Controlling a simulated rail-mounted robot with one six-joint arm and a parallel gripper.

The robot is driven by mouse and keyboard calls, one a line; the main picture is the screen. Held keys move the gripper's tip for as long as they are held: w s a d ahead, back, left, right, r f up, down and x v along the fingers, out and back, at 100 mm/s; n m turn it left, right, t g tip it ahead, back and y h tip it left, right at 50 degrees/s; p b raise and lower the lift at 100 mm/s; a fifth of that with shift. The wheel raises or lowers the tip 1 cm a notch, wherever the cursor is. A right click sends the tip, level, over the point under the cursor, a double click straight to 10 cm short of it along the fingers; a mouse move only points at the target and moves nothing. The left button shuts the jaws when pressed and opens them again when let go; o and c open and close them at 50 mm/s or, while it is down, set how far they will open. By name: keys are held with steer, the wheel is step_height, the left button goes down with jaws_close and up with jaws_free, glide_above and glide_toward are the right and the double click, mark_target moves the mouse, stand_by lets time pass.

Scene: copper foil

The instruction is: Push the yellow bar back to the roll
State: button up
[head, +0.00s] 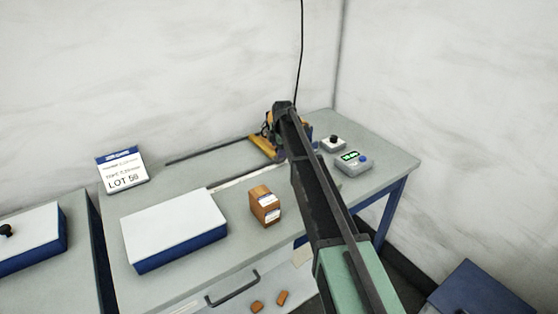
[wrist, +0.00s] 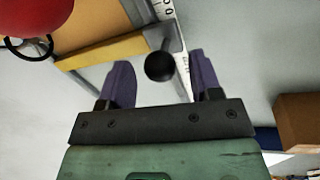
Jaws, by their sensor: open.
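The yellow bar (head: 264,146) lies across the track at the back of the table, beside an orange part partly hidden by my arm. In the wrist view the yellow bar (wrist: 100,52) runs along a broad orange surface (wrist: 85,25), perhaps the roll. A black ball knob (wrist: 159,67) sits at the bar's right end. My gripper (wrist: 160,60) is open, its two purple fingers on either side of the knob, with gaps showing. I cannot tell how high the fingers are relative to the knob. In the head view my arm hides the fingers.
A numbered scale (wrist: 167,10) runs past the knob. A red round part (wrist: 35,15) is at upper left. On the table (head: 230,238) are a brown box (head: 264,203), a white-topped blue case (head: 172,226), a display box (head: 353,162) and a black-knobbed box (head: 333,144).

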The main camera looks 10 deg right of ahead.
steer(key=shift+f, duration=0.35)
jaws_close()
steer(key=shift+w+d, duration=0.45)
steer(key=shift+d, duration=0.4)
steer(key=shift+w+d, duration=0.4)
steer(key=shift+d, duration=0.4)
jaws_free()
steer(key=shift+d, duration=0.2)
